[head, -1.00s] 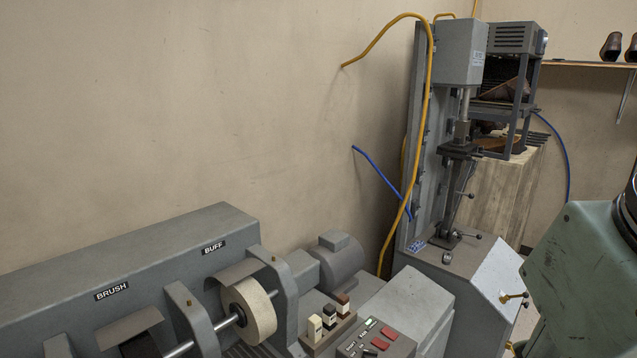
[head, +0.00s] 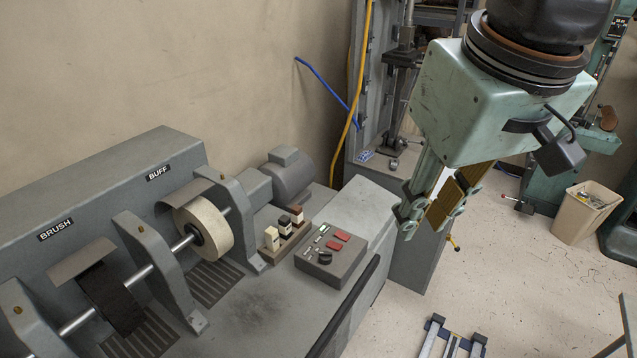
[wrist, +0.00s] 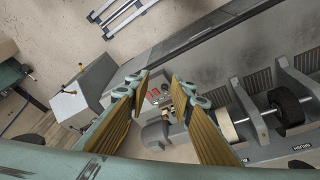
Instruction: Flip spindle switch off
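A dark grey control box (head: 331,255) sits on the machine's bench top. It carries two red rocker switches (head: 339,240), a black knob (head: 324,257) and small green-lit markings. Its labels are too small to read, so I cannot tell which switch is the spindle's. My gripper (head: 426,215) hangs above and to the right of the box, pointing down, apart from it. In the wrist view my gripper (wrist: 162,84) is open and empty, with the red switches (wrist: 154,93) showing small between its fingers.
The finishing machine has a pale buff wheel (head: 203,230) and a dark brush (head: 112,296) on a shaft. A grey motor (head: 287,175) is behind. A beige bin (head: 588,212) stands on open floor at right.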

